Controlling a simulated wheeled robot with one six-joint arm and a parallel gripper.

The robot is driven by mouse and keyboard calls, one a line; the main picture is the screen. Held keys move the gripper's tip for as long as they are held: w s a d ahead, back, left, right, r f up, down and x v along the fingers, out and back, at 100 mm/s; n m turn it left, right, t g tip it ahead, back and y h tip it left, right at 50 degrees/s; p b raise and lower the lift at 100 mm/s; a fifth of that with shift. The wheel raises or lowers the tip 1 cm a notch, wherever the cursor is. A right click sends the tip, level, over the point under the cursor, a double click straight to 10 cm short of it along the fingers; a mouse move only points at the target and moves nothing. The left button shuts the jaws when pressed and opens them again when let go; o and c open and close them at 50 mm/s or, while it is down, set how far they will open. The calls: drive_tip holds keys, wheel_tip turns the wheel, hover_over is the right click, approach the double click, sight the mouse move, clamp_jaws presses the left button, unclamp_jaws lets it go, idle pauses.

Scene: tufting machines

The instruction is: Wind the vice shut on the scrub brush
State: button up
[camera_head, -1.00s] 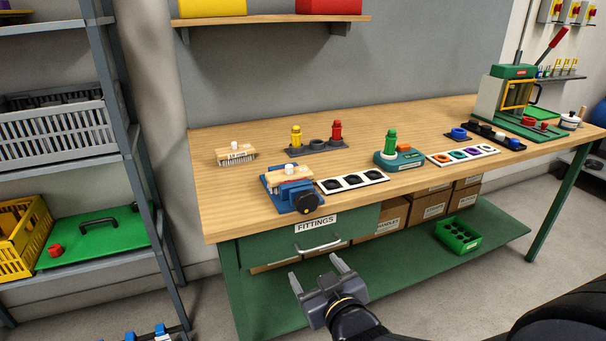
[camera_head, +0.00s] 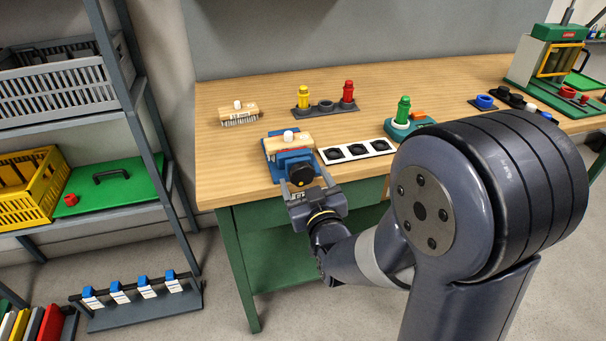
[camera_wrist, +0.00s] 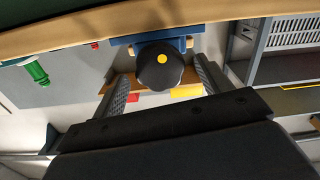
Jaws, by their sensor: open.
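The blue vice (camera_head: 271,163) stands at the front edge of the wooden bench. Its round black knob (camera_head: 300,174) faces the front and shows a yellow centre in the wrist view (camera_wrist: 161,66). A scrub brush (camera_head: 283,142) with a wooden back and white knob sits in the vice; its bristles are mostly hidden by the vice. My gripper (camera_head: 305,188) is open just in front of the knob. In the wrist view its fingers (camera_wrist: 164,84) stand left and right of the knob, with gaps showing. A second scrub brush (camera_head: 240,113) lies on the bench behind left.
A white strip with black round recesses (camera_head: 357,151) lies just right of the vice. A grey stand (camera_head: 325,108) with yellow and red fittings is behind it. A green fitting (camera_head: 402,112) stands farther right. A grey shelf rack (camera_head: 148,119) is at the left.

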drive_tip(key=shift+x, duration=1.05)
drive_tip(key=shift+c, duration=0.5)
drive_tip(key=c, duration=0.9)
drive_tip(key=shift+o, duration=0.2)
drive_tip(key=shift+f+m+b, duration=0.1)
drive_tip(key=shift+m+b, duration=0.3)
drive_tip(key=shift+b, duration=0.1)
